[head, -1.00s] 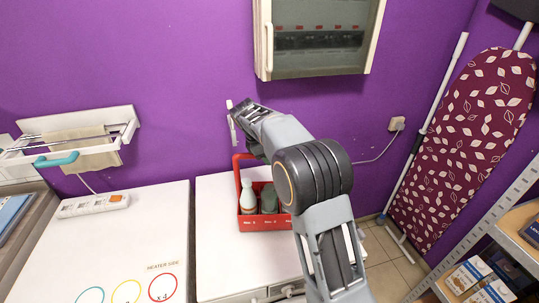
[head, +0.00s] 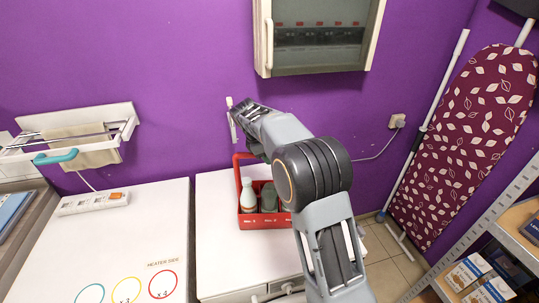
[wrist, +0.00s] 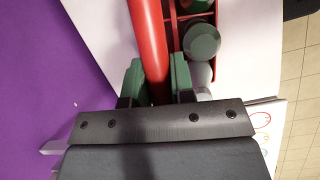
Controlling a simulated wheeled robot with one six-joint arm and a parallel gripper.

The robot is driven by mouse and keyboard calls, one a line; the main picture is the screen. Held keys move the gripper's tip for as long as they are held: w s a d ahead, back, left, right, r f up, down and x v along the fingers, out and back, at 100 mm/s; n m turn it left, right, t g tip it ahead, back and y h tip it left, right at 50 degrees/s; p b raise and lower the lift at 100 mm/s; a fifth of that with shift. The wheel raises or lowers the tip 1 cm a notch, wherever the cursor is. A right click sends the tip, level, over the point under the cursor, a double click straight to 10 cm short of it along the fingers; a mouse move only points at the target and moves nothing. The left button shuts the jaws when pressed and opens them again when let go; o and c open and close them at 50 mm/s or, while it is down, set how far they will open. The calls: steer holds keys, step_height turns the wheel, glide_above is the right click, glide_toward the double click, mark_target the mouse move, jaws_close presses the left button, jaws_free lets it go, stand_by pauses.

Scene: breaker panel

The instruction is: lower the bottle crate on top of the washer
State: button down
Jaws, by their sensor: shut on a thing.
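The red bottle crate (head: 265,222) is over the rear part of the white washer top (head: 222,265) in the head view. I cannot tell whether its base touches the top. It looks upright and holds a pale bottle (head: 247,196) and a dark green bottle (head: 269,198). Its red handle (wrist: 147,35) rises at the back left. In the wrist view, the green fingertips of my gripper (wrist: 157,82) are shut on the handle, one on each side. In the head view, my arm hides the crate's right end and the grip.
A white surface with coloured rings (head: 126,289) and a power strip (head: 93,203) is at left, across a narrow gap. A purple wall with the breaker panel (head: 320,40) is behind. An ironing board (head: 462,140) and shelf (head: 505,240) stand right. The washer top's front left is clear.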

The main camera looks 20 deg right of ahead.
steer(key=c, duration=0.9)
jaws_free()
steer(key=shift+f, duration=0.15)
steer(key=v, duration=1.4)
